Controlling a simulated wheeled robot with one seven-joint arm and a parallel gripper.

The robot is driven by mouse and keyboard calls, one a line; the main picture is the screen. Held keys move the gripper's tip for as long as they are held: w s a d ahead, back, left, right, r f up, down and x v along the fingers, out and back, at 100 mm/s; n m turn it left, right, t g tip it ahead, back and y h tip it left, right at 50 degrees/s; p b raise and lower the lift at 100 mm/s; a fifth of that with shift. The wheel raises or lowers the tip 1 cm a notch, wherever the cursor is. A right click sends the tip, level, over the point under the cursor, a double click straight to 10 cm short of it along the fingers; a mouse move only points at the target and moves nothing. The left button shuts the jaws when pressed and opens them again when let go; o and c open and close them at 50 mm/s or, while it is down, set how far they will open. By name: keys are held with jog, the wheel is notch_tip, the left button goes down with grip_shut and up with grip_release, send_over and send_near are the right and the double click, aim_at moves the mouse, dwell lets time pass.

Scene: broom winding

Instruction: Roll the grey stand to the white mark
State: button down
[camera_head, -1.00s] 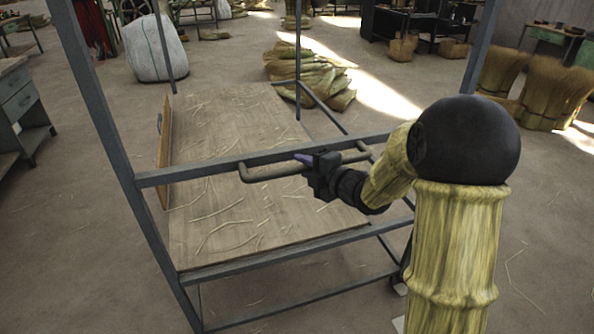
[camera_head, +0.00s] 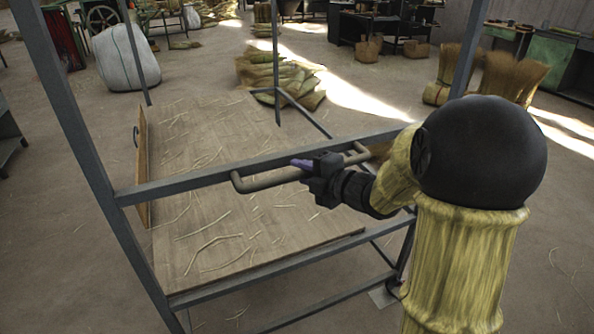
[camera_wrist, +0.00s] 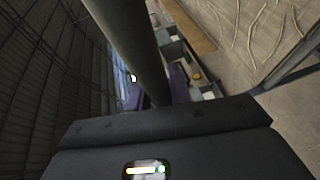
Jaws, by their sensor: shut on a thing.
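The grey stand (camera_head: 180,184) is a tall metal frame on the left and middle of the head view, with a low wooden shelf (camera_head: 205,235) strewn with straw. A bent handle (camera_head: 262,184) sticks out from its near crossbar. My gripper (camera_head: 312,166) is shut on this handle near its middle. In the wrist view a thick bar (camera_wrist: 128,38) runs down between the purple fingers of my gripper (camera_wrist: 160,92). A small pale patch (camera_head: 382,297) shows on the floor by the stand's right lower corner; I cannot tell whether it is the white mark.
A large white sack (camera_head: 128,62) and a straw pile (camera_head: 280,78) lie beyond the stand. Upright straw bundles (camera_head: 507,78) and a green cabinet (camera_head: 556,62) stand at the right. Bare floor lies between, with some sunlit strips.

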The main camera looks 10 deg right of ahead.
jog(key=shift+d+f, duration=0.1)
jog(key=shift+f, duration=0.05)
jog(key=c, duration=1.3)
grip_release()
jog(key=p+v, duration=0.1)
jog(key=v, duration=1.6)
jog(key=shift+s+d, duration=0.1)
jog(key=shift+s, duration=0.05)
